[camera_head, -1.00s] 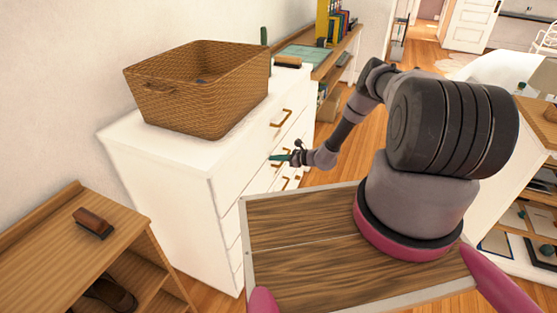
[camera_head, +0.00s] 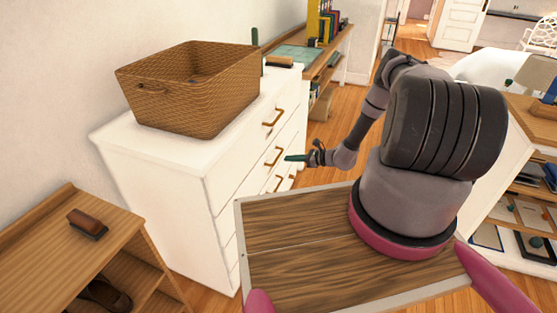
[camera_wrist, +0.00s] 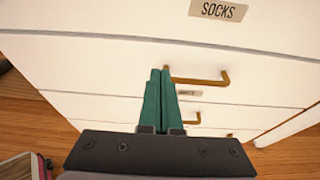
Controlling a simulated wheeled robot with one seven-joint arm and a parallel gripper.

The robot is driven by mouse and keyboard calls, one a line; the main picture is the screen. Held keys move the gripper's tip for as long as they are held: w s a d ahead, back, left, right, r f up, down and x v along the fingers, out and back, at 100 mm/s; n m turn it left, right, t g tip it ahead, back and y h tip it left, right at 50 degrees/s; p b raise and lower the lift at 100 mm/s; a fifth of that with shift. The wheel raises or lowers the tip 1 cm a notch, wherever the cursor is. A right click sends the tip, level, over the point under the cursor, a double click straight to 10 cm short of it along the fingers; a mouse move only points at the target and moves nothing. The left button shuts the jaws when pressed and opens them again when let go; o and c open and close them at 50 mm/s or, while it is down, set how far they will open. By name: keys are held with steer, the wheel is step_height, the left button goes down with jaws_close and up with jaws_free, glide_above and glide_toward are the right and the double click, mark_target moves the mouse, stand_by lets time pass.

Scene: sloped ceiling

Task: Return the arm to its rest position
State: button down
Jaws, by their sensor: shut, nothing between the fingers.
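My gripper (camera_head: 288,158) is at the end of my grey arm, in front of the white dresser's drawer fronts. In the wrist view its two green fingers (camera_wrist: 160,98) are together with nothing between them. A brass drawer handle (camera_wrist: 205,78) lies just beyond and to the right of the fingertips. From this view I cannot tell whether they touch it. A label reading SOCKS (camera_wrist: 218,10) is on the drawer front above. In the head view the arm reaches left, bent at the elbow, beside the white dresser (camera_head: 160,190).
A wicker basket (camera_head: 190,95) stands on the dresser top. A low wooden shelf (camera_head: 45,240) with a brush (camera_head: 87,223) is at the left. A desk with books (camera_head: 325,45) is behind. A shelving unit (camera_head: 520,190) stands at the right. Wooden floor (camera_head: 335,125) shows between dresser and arm.

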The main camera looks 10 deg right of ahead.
steer(key=s+r+n+g+h, duration=0.15)
steer(key=r+n, duration=0.25)
steer(key=r, duration=1)
steer(key=s+a+r+n+g+h, duration=0.1)
steer(key=s+r+n+g, duration=0.3)
steer(key=r, duration=1)
steer(key=r+n+g+h, duration=0.1)
steer(key=r+n, duration=0.4)
steer(key=r, duration=0.9)
steer(key=s+r+n+t+h, duration=0.2)
steer(key=s+r+n+h, duration=0.1)
steer(key=s+r, duration=0.8)
steer(key=s+d+r+n+t+h, duration=0.1)
steer(key=s+r+n+t+h, duration=0.2)
steer(key=s+r, duration=0.8)
steer(key=s+n, duration=0.1)
steer(key=s, duration=0.5)
steer(key=shift+s+r+n+t, duration=0.2)
steer(key=shift+s+n+t, duration=0.1)
steer(key=shift+t, duration=0.05)
steer(key=shift+d+h, duration=0.1)
steer(key=shift+h, duration=0.15)
